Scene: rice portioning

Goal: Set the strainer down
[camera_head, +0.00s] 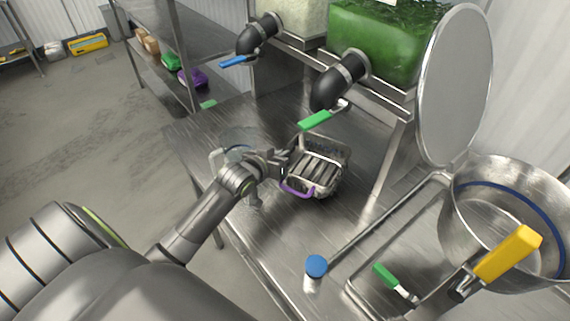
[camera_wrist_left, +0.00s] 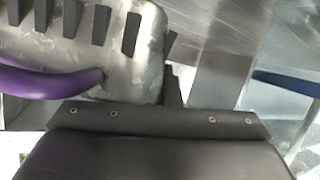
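The strainer (camera_head: 318,172) is a metal basket with long slots and a purple handle, near the middle of the head view. In the left wrist view, its slotted metal wall (camera_wrist_left: 120,40) fills the upper left, with the purple handle (camera_wrist_left: 45,82) at the left edge. My left gripper (camera_head: 287,160) is at the strainer's left side, its fingers right against or very close to it. The fingertips are too small and partly hidden, so I cannot tell whether they grip it. I cannot tell whether the strainer's base touches the steel table. My right gripper is not in view.
Behind the strainer, a black spout with a green lever (camera_head: 315,121) hangs below a green-filled container (camera_head: 380,45). At right are a large steel pot (camera_head: 455,225), a yellow handle (camera_head: 508,254) and a blue-knobbed rod (camera_head: 316,266).

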